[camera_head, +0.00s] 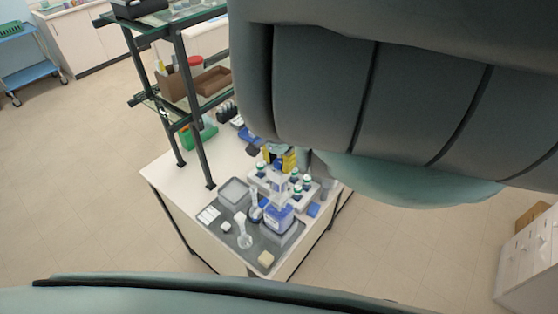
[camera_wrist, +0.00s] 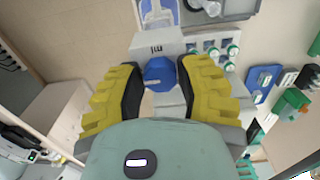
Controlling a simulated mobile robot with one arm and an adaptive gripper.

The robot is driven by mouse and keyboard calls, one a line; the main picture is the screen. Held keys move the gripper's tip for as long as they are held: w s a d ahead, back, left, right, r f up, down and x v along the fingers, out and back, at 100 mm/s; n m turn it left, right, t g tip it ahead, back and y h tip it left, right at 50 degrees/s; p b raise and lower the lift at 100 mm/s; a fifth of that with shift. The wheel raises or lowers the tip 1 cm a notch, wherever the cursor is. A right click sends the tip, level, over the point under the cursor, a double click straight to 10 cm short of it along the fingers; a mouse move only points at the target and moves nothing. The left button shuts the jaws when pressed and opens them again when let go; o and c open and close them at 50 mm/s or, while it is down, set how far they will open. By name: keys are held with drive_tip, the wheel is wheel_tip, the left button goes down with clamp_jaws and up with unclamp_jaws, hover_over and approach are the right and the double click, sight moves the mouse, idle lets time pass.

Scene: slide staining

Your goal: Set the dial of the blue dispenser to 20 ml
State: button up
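A blue many-sided dial (camera_wrist: 160,73) sits at the front of a white block with dark marks (camera_wrist: 157,46). My gripper (camera_wrist: 160,76) has yellow fingers with black pads on either side of the dial; the pads appear to meet its edges. No scale figure is readable. In the head view my gripper (camera_head: 279,158) is behind the white rack of green-capped bottles, partly hidden by my arm.
Green-capped bottles (camera_wrist: 233,50) stand close beside the dial. A glass shelf rack (camera_head: 182,70) rises from the table at left. The table's left front is clear.

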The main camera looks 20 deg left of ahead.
clamp_jaws()
